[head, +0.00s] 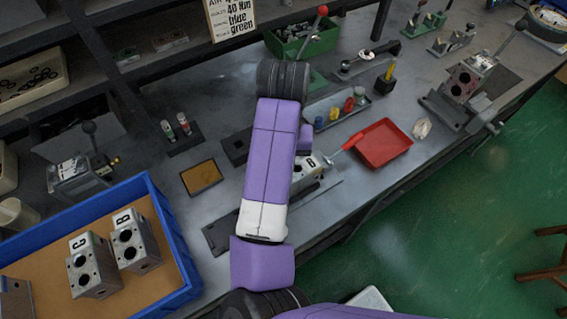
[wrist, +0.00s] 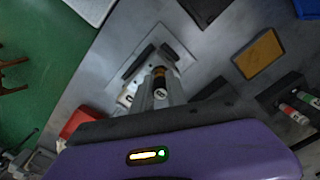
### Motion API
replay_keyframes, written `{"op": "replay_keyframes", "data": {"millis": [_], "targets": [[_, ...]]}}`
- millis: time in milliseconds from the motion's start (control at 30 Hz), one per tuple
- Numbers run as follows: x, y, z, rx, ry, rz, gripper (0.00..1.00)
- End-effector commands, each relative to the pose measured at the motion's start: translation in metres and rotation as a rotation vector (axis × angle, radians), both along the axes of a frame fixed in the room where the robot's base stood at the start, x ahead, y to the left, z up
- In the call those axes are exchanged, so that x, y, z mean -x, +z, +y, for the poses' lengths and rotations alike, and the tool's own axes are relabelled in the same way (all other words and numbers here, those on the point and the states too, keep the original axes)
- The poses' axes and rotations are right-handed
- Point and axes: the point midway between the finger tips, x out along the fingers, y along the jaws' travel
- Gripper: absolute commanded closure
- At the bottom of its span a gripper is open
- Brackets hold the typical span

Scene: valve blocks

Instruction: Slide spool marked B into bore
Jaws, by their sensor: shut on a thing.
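My gripper (wrist: 160,88) is shut on a dark spool (wrist: 158,77) with a brownish end, in the wrist view. A small white mark shows on the spool, too small to read surely. The spool is over a pale plate with dark bars (wrist: 140,60). A grey valve block (head: 307,168) with a white letter label is right of my arm in the head view; part of it shows beside the fingers in the wrist view (wrist: 125,99). My arm hides the gripper and spool in the head view. I cannot tell whether the spool touches a bore.
A blue tray (head: 165,205) at the left holds more valve blocks, two labelled (head: 92,265) (head: 137,240). A red tray (head: 382,143), a tray of coloured parts (head: 337,108) and a green bin (head: 305,36) stand beyond my arm. A brown pad (head: 201,177) lies left of it.

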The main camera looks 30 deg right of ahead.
Motion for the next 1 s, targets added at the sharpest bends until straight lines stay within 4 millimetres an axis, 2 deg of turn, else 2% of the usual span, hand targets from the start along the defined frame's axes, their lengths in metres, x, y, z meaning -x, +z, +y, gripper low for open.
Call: {"op": "replay_keyframes", "data": {"millis": [933,967,1000], "targets": [[0.000,-0.022,0.000,0.000,0.001,0.000,1.00],[0.000,-0.021,0.000,0.001,0.001,-0.001,0.78],[0.000,-0.021,0.000,0.000,0.001,0.000,0.71]]}}
